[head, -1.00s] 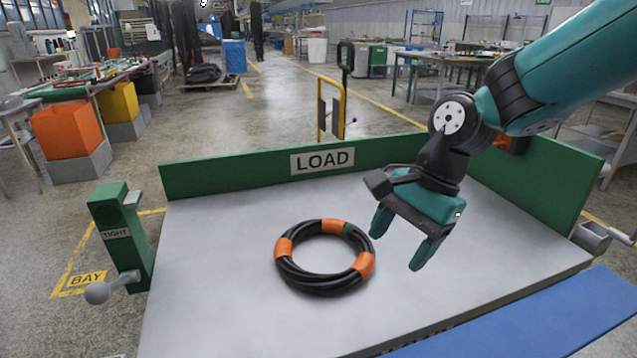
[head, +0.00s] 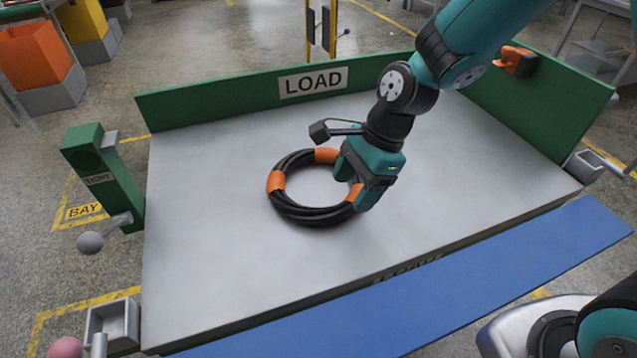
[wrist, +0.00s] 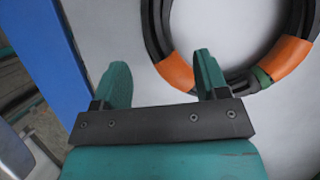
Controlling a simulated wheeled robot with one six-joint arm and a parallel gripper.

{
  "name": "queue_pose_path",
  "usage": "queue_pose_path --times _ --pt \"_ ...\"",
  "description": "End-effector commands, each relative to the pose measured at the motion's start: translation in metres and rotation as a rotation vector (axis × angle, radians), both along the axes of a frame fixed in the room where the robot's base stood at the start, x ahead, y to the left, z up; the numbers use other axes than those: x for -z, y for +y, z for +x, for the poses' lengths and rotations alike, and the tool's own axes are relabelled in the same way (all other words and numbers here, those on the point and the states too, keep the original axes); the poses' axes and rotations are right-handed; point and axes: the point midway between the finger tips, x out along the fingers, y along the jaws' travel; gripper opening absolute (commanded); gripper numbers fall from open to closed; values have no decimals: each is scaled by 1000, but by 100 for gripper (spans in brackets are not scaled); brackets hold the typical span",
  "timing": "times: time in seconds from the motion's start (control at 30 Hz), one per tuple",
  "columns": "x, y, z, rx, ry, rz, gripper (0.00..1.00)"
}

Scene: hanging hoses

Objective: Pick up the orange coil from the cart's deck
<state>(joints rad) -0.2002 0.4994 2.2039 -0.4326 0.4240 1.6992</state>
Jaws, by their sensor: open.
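The coil (head: 300,215) is a ring of black hose with orange bands, lying flat on the grey deck (head: 220,270) of the cart. My gripper (head: 352,188) is open, pointing down at the coil's right side and hiding part of it in the head view. In the wrist view, my gripper's two teal fingers (wrist: 162,72) are spread apart. An orange band on the coil (wrist: 174,66) shows between them, close to the right finger. Another orange band, beside a short green band (wrist: 262,77), lies farther right. I cannot tell whether a finger touches the hose.
A green wall marked LOAD (head: 230,95) edges the deck's far side, and another stands at right. A green post marked TIGHT (head: 100,175), with a grey ball knob, stands left. A blue strip (head: 450,290) runs along the near edge. The deck around the coil is clear.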

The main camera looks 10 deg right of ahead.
Motion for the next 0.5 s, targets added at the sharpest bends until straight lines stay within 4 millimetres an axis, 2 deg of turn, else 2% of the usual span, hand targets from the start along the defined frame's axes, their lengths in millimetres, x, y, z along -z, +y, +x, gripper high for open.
queue_pose_path --times 0.13,0.4,0.5 --pt "10 6 -2 0 1 0 67" --pt "43 25 -8 -1 2 0 67" --pt "47 27 -8 0 0 0 67"
